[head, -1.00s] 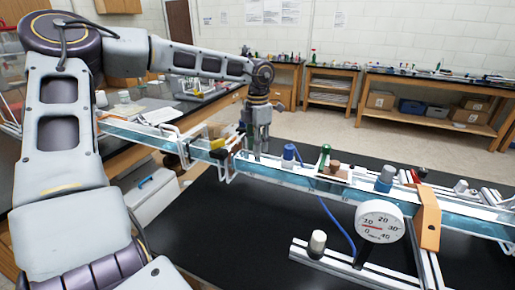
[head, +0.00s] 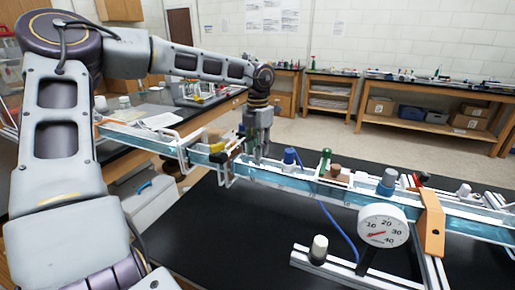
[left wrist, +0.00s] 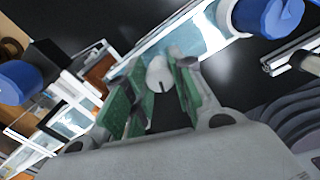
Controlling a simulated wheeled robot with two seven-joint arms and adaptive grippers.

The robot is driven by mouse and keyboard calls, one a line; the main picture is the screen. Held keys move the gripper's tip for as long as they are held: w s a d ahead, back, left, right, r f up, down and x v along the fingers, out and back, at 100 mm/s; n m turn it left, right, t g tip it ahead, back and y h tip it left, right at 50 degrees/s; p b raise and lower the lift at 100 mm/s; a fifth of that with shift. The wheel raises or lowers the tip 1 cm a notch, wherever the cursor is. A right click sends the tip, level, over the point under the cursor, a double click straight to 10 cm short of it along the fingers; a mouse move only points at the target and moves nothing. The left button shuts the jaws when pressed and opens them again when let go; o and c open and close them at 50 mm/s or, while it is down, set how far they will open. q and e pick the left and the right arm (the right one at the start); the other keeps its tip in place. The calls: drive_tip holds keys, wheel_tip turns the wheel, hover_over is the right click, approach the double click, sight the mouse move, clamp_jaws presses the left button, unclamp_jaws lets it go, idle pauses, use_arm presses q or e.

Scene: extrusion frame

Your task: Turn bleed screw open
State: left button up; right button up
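The bleed screw (left wrist: 158,75), a small white cylinder with a dark slot in its end, shows in the left wrist view. It stands by the clear blue channel of the rail. My left gripper (left wrist: 152,92) has green-padded fingers on either side of the screw, with a visible gap between them. In the head view the left gripper (head: 257,155) points down at the rail (head: 310,184), just left of a blue cap (head: 289,157); the screw is hidden there. I cannot tell whether a pad touches the screw. My right gripper is not in view.
A round white gauge (head: 382,227) with a red needle stands at the front of the rail. An orange bracket (head: 431,225) is to its right. A blue tube (head: 340,236) hangs between cap and gauge. The black tabletop (head: 235,235) is clear in front.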

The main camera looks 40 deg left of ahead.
use_arm(q)
drive_tip(key=o, duration=0.5)
drive_tip(key=shift+r, duration=0.1)
drive_tip(key=shift+r, duration=5.9)
